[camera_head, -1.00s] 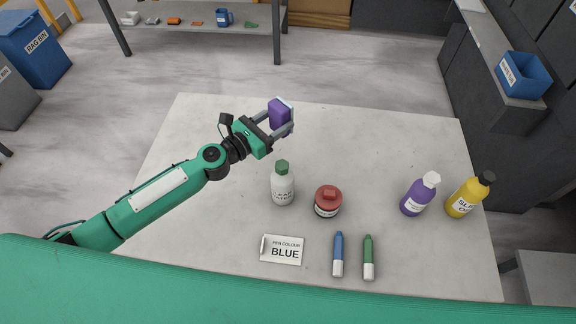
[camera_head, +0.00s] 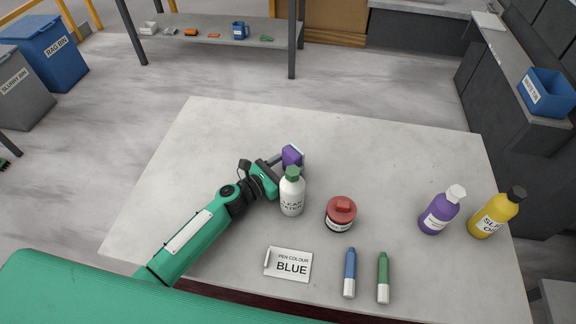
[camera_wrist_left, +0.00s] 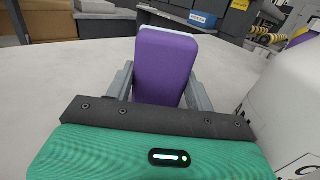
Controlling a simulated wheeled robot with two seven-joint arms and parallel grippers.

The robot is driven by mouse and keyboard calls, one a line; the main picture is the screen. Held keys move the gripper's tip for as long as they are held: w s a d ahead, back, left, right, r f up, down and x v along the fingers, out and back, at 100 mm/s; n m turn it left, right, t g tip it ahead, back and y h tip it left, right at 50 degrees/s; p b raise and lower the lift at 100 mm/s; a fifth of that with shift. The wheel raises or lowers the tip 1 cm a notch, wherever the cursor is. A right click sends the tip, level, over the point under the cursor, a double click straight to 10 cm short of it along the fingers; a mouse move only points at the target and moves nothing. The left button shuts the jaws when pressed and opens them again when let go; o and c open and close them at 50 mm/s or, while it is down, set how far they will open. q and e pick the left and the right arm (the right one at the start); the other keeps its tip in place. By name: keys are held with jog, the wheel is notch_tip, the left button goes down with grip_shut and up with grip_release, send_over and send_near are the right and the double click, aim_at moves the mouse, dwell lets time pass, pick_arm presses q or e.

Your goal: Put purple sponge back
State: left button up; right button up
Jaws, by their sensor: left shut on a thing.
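The purple sponge (camera_head: 292,156) has a pale layer on its far side. My left gripper (camera_head: 284,160) is shut on it, just behind the white water bottle with the green cap (camera_head: 291,193). In the left wrist view the sponge (camera_wrist_left: 167,66) stands upright between the two fingers (camera_wrist_left: 160,88). The bottle (camera_wrist_left: 290,105) is close on the right there. In the head view the bottle's cap hides part of the sponge's lower edge. I cannot tell whether the sponge touches the slab (camera_head: 226,128). My right gripper is not in view.
A purple bottle (camera_head: 439,212) and a yellow bottle (camera_head: 495,214) stand at right. The slab's back is clear.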

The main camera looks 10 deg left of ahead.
pick_arm(q)
jog(key=shift+f, duration=0.1)
jog(key=o, duration=0.4)
jog(key=shift+f, duration=0.1)
jog(key=o, duration=0.5)
